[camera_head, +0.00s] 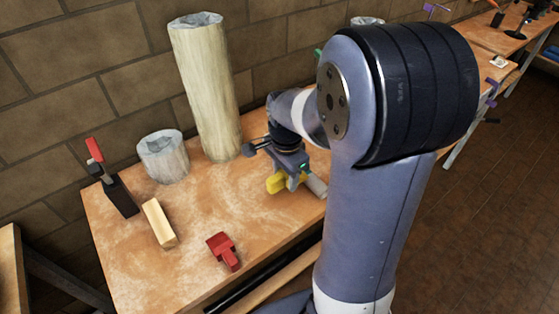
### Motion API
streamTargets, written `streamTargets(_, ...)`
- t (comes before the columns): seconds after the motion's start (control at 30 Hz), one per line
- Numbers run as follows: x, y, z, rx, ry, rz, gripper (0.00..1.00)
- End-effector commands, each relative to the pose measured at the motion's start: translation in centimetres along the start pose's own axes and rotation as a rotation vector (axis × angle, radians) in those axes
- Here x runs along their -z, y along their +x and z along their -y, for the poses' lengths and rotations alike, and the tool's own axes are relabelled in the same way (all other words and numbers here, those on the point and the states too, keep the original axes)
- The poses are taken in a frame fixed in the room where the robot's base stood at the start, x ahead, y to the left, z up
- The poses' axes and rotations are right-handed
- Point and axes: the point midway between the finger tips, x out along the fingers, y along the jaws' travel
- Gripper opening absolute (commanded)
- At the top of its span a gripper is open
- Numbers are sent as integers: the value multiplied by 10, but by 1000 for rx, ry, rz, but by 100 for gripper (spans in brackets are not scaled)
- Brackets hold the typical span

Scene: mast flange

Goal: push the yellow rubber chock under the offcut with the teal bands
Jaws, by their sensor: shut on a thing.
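My gripper (291,179) is low over the right part of the workbench, at the end of my arm. It is shut on the yellow rubber chock (275,184), which shows at the left of the fingers, at or just above the bench top. A short pale grey cylindrical piece (317,187) shows just right of the fingers, partly behind my arm. I cannot tell what it is. I make out no teal bands on any offcut; my arm hides much of the bench to the right.
On the wooden bench (190,265) a tall pale log (207,95) stands near the wall.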

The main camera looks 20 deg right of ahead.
Motion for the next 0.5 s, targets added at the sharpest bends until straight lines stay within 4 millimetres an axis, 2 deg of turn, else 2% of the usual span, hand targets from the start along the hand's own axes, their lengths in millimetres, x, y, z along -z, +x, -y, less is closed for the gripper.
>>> streamTargets(0.5, -1, 4, 0, 0, 0, 0, 20)
